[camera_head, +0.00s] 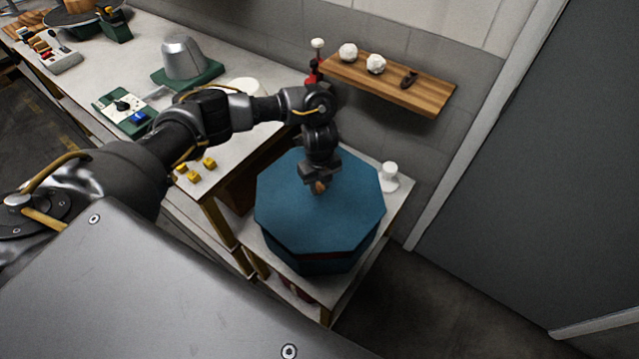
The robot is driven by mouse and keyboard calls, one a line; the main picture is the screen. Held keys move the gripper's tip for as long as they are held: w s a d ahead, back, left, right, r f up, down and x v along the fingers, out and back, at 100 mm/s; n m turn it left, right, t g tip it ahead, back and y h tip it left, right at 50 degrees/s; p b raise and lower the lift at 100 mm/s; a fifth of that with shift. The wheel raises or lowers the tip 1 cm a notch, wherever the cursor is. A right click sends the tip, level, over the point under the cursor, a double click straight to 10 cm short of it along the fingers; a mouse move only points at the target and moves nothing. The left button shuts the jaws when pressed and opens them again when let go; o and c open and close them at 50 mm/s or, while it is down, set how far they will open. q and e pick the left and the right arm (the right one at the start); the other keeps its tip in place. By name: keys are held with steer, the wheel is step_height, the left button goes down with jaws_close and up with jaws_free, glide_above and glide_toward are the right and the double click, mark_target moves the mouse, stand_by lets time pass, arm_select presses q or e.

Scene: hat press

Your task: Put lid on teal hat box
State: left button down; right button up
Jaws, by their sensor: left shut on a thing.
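The teal octagonal lid (325,222) is over the teal hat box (318,264), which stands on a small side table at the middle right. A dark red band shows between the lid's near edge and the box. Whether the lid is fully seated all around cannot be told, as the far side is hidden. My left gripper (319,184) comes down from above and is shut on the small brown knob (319,188) at the lid's middle. The knob is mostly hidden by the fingers. My right gripper is not in view.
A wooden shelf (390,82) with small objects is on the wall behind. The long workbench (225,45) at left holds a grey hat form (183,58) and yellow blocks (195,169).

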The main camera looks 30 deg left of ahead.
mark_target(320, 195)
arm_select(q)
step_height(320, 195, down, 3)
steer(key=b, duration=0.2)
steer(key=shift+f+b, duration=0.15)
steer(key=shift+b, duration=0.2)
steer(key=shift+f+b, duration=0.6)
steer(key=shift+f, duration=0.3)
steer(key=shift+f, duration=0.35)
steer(key=c, duration=1)
jaws_free()
step_height(320, 195, up, 11)
steer(key=shift+f+p, duration=0.1)
steer(key=shift+p, duration=0.55)
